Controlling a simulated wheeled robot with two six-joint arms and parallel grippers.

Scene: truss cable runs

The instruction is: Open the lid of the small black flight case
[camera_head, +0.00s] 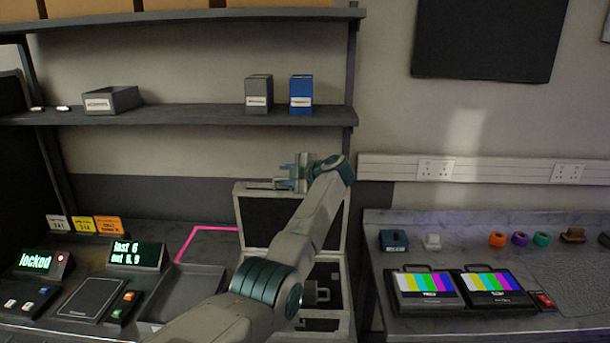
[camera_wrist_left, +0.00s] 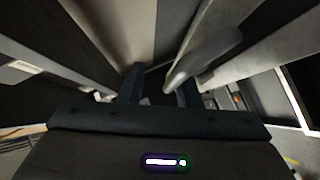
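The flight case stands open on the bench in the head view, its dark-lined lid (camera_head: 262,222) upright with pale edges. Its base (camera_head: 337,268) is partly hidden behind my left arm, and dark contents show inside. My left gripper (camera_head: 284,175) is at the top edge of the lid, its fingers apart. In the left wrist view the two dark fingers (camera_wrist_left: 159,88) stand apart with a gap between them. A pale rounded bar (camera_wrist_left: 205,55) lies close by the right finger; I cannot tell whether they touch. My right gripper is not in view.
A shelf (camera_head: 190,116) with a tray and two boxes is above the lid. A grey tray (camera_head: 182,292), a flat pad (camera_head: 88,299) and small displays are to the left. Two colour-bar monitors (camera_head: 425,288) and several coloured rolls are on the right bench.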

